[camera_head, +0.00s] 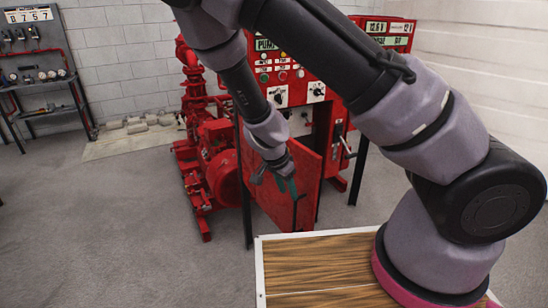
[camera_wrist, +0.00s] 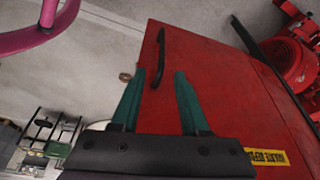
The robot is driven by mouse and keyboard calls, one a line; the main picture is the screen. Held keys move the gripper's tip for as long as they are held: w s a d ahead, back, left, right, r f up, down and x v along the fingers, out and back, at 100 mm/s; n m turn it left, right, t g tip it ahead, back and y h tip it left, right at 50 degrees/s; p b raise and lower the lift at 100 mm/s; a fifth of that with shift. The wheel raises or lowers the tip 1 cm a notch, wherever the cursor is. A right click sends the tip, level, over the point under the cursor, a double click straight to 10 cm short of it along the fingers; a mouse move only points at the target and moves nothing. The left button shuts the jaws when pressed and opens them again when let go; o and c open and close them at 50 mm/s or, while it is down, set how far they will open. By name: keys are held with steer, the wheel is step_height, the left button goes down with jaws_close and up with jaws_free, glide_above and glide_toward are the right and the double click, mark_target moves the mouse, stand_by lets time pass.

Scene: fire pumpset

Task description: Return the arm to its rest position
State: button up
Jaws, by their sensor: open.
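My gripper (camera_head: 287,184) hangs at the end of my arm in front of the red control cabinet in the head view. The door (camera_head: 310,195) also shows in the head view, standing swung out from the cabinet. I cannot tell whether the fingers touch the door.
The red panel (camera_head: 292,75) with knobs and buttons stands behind my arm. A red pump (camera_head: 215,145) is left of it. A wooden-topped surface (camera_head: 315,265) lies below my arm.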

steer(key=d+r+n+y, duration=0.3)
steer(key=r+y, duration=0.4)
steer(key=r, duration=1.7)
steer(key=s+d+r+n+t+h, duration=0.1)
steer(key=s+d+r+t, duration=0.1)
steer(key=s+d+r, duration=0.2)
steer(key=s+d+r+n+t, duration=0.2)
steer(key=s+d+r, duration=0.3)
steer(key=d+r, duration=0.3)
step_height(320, 180, up, 4)
steer(key=shift+s+r+t+h, duration=0.2)
steer(key=shift+s+t+h, duration=0.05)
steer(key=shift+t+h, duration=0.15)
stand_by(0.4)
